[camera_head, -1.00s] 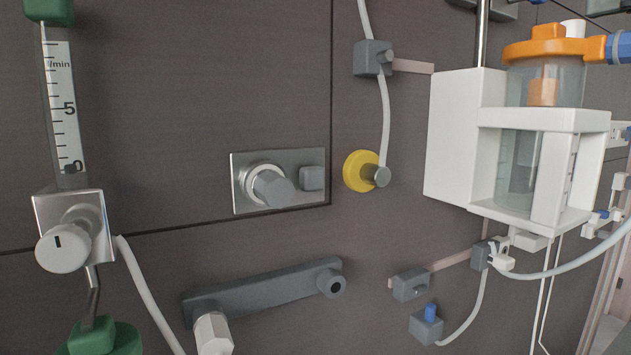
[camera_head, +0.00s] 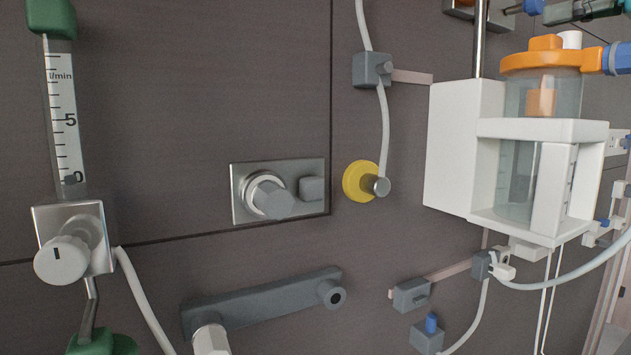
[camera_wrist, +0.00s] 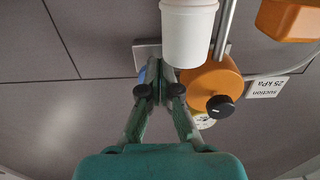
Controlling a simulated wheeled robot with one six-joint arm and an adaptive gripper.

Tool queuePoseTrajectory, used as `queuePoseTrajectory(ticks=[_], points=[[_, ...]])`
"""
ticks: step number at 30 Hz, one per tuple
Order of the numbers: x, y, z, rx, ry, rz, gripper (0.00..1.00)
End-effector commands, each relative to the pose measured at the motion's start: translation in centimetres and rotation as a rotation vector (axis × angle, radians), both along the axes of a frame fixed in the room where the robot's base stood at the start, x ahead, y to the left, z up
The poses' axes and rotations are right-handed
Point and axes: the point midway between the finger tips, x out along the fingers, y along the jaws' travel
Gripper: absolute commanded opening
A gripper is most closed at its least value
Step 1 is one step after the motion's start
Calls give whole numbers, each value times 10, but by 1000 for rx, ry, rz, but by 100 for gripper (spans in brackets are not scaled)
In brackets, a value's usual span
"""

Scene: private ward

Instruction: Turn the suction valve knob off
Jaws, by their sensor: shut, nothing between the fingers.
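In the wrist view, an orange round regulator body (camera_wrist: 213,78) carries a black knob (camera_wrist: 220,106) facing the camera. A white label (camera_wrist: 265,87), upside down in this view, reads suction 25 kPa beside it. I take this black knob as the suction valve knob. My gripper (camera_wrist: 160,76) is shut and empty, its green fingers meeting left of the orange body and knob. Whether the fingers touch anything is unclear. The knob is not clearly visible in the head view; a dark green part (camera_head: 580,10) at its top right edge may be my gripper, but I cannot tell.
A white cylinder (camera_wrist: 188,35) hangs close beyond my fingertips, with a grey plate (camera_wrist: 147,55) behind. In the head view, an orange-lidded canister (camera_head: 540,62) sits in a white holder (camera_head: 462,150). A yellow fitting (camera_head: 358,181) and a metal-plated knob (camera_head: 270,199) are on the wall.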

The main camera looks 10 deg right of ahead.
Motion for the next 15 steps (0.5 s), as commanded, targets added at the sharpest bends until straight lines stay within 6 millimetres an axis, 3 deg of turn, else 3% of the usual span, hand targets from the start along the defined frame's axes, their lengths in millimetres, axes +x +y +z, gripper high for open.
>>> queuePoseTrajectory(ticks=[6, 15], points=[[16, 6, 0, 0, 0, 1, 0], [20, 7, 0, -1, 0, 0, 0]])
